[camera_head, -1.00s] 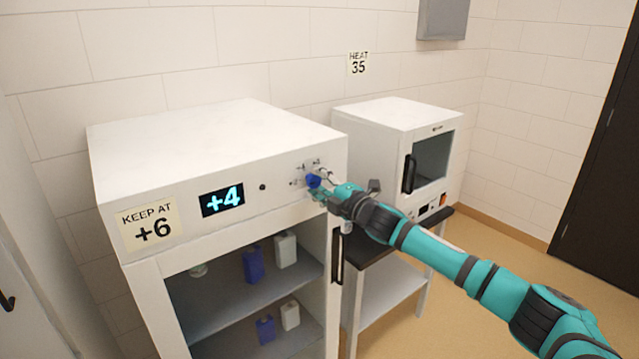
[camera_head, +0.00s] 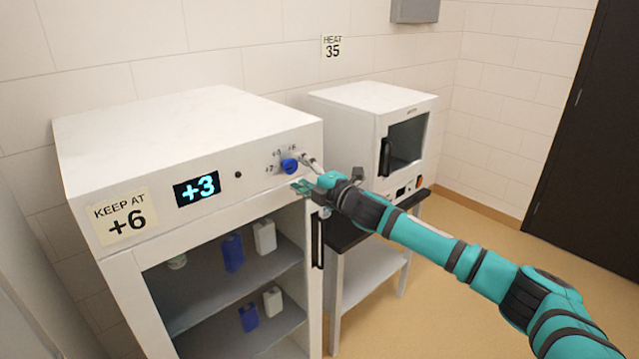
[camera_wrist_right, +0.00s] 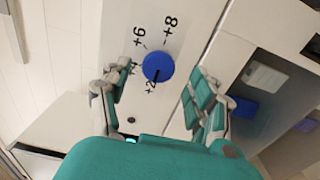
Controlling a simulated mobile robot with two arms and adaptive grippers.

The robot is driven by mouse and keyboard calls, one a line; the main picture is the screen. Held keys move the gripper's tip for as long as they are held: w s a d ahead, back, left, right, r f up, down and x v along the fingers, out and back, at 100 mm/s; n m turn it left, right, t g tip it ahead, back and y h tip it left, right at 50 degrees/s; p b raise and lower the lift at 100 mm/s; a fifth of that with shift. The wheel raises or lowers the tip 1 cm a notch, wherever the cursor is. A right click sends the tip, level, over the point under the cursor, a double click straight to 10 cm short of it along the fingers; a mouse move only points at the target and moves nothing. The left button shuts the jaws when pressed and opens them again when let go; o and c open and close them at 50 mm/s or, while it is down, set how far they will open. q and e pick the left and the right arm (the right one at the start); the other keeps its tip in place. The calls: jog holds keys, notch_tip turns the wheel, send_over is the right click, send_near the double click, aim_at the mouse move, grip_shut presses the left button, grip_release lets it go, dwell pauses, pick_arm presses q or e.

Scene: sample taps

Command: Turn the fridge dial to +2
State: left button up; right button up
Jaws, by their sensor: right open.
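The blue fridge dial (camera_head: 289,166) sits on the upper right of the fridge's front panel, with printed numbers around it. The fridge display (camera_head: 196,189) reads +3. In the right wrist view the dial (camera_wrist_right: 158,67) shows whole, with a dark mark on its face towards the +2 print; +6 and +8 are also readable. My right gripper (camera_head: 303,174) is open in front of the dial. Its fingers (camera_wrist_right: 161,76) stand on either side of the dial in the wrist view, with gaps visible, so it does not grip it. My left gripper is out of view.
The fridge compartment holds blue and white bottles. A white oven (camera_head: 372,120) stands on a table to the right, below a HEAT 35 sign (camera_head: 332,46). Open floor lies at the right.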

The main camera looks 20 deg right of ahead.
jog(key=v, duration=0.9)
jog(key=shift+s, duration=0.35)
jog(key=shift+d, duration=0.15)
